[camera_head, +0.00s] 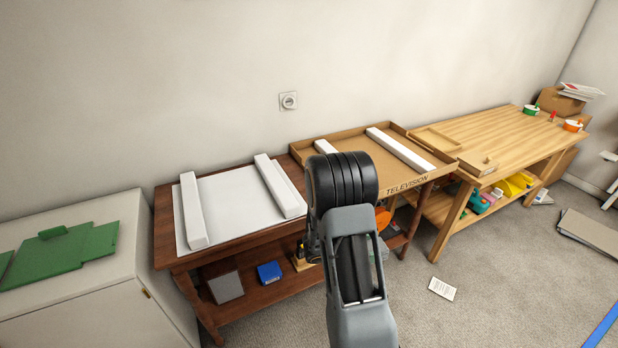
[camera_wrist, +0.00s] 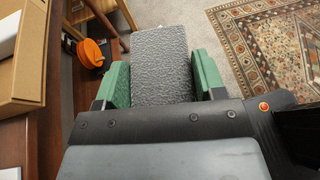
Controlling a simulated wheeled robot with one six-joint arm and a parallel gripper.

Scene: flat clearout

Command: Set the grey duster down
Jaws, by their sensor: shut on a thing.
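The grey duster (camera_wrist: 160,50), a grey block with a rough, mottled surface, shows in the wrist view. My gripper (camera_wrist: 161,82) is shut on it, with a green finger pad on each side. The gripper holds the duster above the grey carpet, beside the edge of a dark wooden table. In the head view my own arm hides the gripper and the duster.
A dark wooden table (camera_head: 164,240) bears a white sheet and white bars; its lower shelf holds a blue box (camera_head: 269,272). A light workbench (camera_head: 500,136) stands right. A patterned rug (camera_wrist: 270,50) lies on the carpet.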

